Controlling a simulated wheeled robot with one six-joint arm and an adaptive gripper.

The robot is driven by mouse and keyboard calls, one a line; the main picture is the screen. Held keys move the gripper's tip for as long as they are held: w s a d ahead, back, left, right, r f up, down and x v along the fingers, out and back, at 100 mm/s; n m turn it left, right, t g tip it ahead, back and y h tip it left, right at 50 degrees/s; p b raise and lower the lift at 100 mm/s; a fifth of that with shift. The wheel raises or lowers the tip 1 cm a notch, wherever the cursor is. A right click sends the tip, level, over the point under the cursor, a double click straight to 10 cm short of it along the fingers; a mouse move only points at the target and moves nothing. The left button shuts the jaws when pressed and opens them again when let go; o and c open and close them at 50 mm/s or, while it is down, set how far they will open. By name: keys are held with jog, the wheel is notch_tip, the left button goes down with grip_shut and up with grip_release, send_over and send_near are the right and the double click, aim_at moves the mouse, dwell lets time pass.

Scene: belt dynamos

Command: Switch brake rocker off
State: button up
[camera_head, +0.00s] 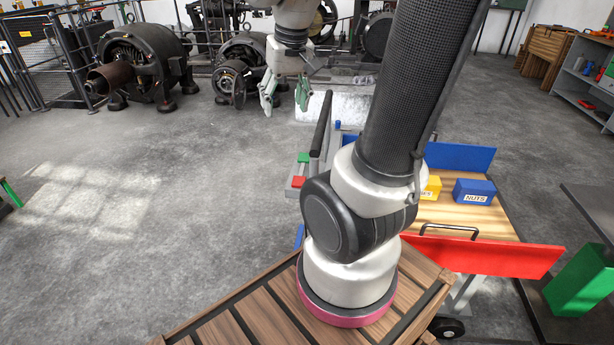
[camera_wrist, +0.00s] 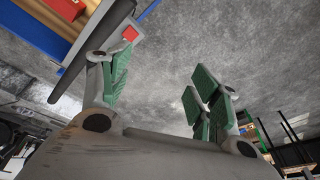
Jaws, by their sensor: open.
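I cannot make out a brake rocker for certain in either view. My gripper (camera_head: 285,96) hangs open and empty in the upper middle of the head view, in front of the dark machines and above the floor. Its green-padded fingers stand apart in the wrist view (camera_wrist: 162,85), with bare grey floor between them. A small red block (camera_head: 298,181) and a small green block (camera_head: 303,158) sit at the cart's left edge; I cannot tell whether either is a switch. A red block also shows in the wrist view (camera_wrist: 130,33), beyond the left finger.
A wooden-topped cart (camera_head: 470,218) stands right of my arm, with a blue box marked NUTS (camera_head: 474,191) and a red front panel (camera_head: 490,256). A large dark dynamo (camera_head: 142,60) stands at the back left, a smaller machine (camera_head: 240,68) beside it.

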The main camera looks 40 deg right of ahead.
jog(key=w+d+f+m+g, duration=0.1)
jog(key=w+d+f+m, duration=0.1)
jog(key=w+d+f, duration=0.4)
jog(key=m+g, duration=0.2)
jog(key=m, duration=0.2)
send_over(299, 179)
notch_tip(299, 179, down, 20)
jog(key=shift+r, duration=0.1)
notch_tip(299, 179, down, 8)
jog(key=shift+f, duration=0.15)
